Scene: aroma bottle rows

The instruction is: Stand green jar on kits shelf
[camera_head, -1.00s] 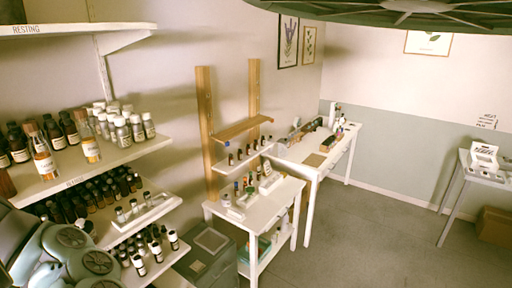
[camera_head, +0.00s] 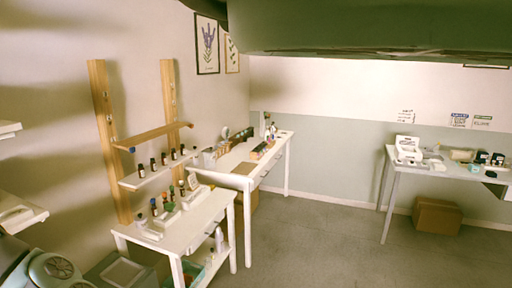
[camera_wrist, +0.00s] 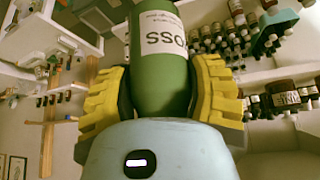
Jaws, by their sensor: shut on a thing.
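The green jar (camera_wrist: 165,85) is in my gripper (camera_wrist: 165,95) in the wrist view. The yellow-padded fingers are shut on it from both sides. Its white label shows letters that look like "OSS", upside down. Its far end is cut off by the frame's top. In the head view I cannot make out the gripper or the jar for sure. No shelf label reading "kits" is legible now. A wall rack with wooden uprights has a wooden upper shelf (camera_head: 152,136) and a white lower shelf (camera_head: 133,182) with several small dark bottles.
A small white table (camera_head: 205,222) with bottles stands below the rack. A longer white table (camera_head: 238,157) lies behind it. A grey table (camera_head: 425,165) with boxes is at the right, a cardboard box (camera_head: 436,216) under it. White shelf ends (camera_head: 20,212) show at the left. The middle floor is clear.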

